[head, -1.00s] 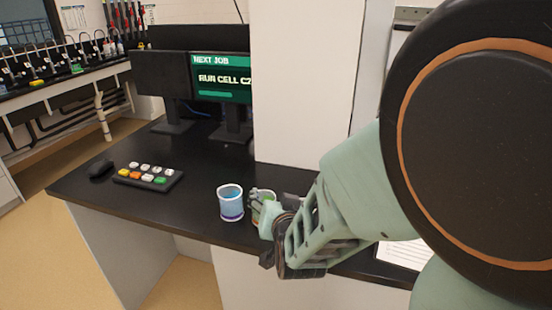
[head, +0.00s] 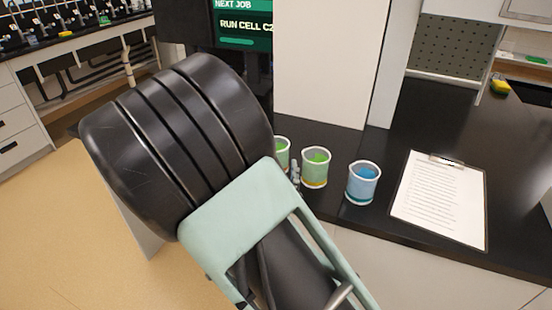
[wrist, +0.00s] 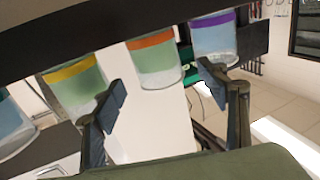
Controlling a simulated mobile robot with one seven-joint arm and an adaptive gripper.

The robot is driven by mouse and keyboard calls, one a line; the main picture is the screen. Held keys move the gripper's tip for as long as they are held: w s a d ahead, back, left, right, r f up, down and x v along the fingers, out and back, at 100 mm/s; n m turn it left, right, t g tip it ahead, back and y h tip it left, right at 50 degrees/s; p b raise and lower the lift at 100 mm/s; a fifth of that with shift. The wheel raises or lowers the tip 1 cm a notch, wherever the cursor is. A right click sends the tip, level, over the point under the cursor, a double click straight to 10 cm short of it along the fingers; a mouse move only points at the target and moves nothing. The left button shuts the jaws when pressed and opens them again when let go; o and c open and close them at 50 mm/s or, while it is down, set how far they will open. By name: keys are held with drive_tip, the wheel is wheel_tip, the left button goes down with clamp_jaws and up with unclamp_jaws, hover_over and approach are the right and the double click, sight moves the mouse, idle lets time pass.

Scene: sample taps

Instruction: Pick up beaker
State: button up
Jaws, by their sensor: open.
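Several beakers stand in a row on the black counter. In the head view I see a blue beaker with a teal band (head: 362,185), a green one with a yellow band (head: 315,168), and part of another green one (head: 283,152) beside my arm. The wrist view is upside down. It shows the yellow-banded beaker (wrist: 77,88), a green orange-banded beaker (wrist: 155,62), a blue purple-banded beaker (wrist: 214,40) and a cut-off blue one (wrist: 10,128). My gripper (wrist: 161,82) is open, with the orange-banded beaker showing between its fingers. Contact cannot be told.
A clipboard with paper (head: 440,198) lies right of the beakers. A white panel (head: 330,60) stands behind them, and a monitor (head: 243,28) is at back left. The counter (head: 425,115) is bare behind the clipboard. My arm hides the counter's left part.

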drive_tip(key=shift+w, duration=0.9)
drive_tip(key=w, duration=0.4)
drive_tip(key=shift+w+d+r+p, duration=0.1)
drive_tip(key=shift+d+r+p, duration=0.2)
drive_tip(key=shift+d+r, duration=0.1)
drive_tip(key=shift+w, duration=0.55)
drive_tip(key=c, duration=1.1)
